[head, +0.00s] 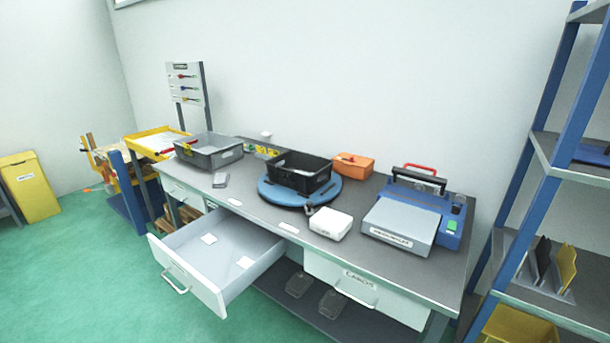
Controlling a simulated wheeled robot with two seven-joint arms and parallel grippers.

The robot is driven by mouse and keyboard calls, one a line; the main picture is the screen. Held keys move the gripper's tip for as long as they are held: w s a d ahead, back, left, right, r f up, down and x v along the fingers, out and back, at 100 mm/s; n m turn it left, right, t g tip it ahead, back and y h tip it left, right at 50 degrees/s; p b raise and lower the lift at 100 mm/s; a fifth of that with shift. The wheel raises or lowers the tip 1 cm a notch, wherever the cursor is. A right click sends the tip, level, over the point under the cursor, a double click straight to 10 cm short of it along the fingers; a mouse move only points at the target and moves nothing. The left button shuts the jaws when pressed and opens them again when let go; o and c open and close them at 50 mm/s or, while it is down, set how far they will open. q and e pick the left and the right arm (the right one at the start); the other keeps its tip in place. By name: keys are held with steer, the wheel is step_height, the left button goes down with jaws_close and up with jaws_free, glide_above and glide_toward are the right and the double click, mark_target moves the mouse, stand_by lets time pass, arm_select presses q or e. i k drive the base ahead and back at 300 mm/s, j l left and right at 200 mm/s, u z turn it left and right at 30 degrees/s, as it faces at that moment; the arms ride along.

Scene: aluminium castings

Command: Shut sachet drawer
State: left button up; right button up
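The sachet drawer (195,276) is a white drawer pulled far out from the front of the workbench, at the left centre of the head view. It has a bar handle (176,283) on its front panel. The drawer's label cannot be read from here. Neither of my grippers shows in the head view.
The workbench (262,228) carries a grey bin (209,160), a black crate (299,180) on a blue turntable (274,197), a white box (331,223) and a blue sealing machine (447,228). A closed drawer (366,296) is to the right. Green floor lies clear before the open drawer.

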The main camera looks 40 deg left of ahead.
mark_target(212, 272)
steer(key=u, duration=2.4)
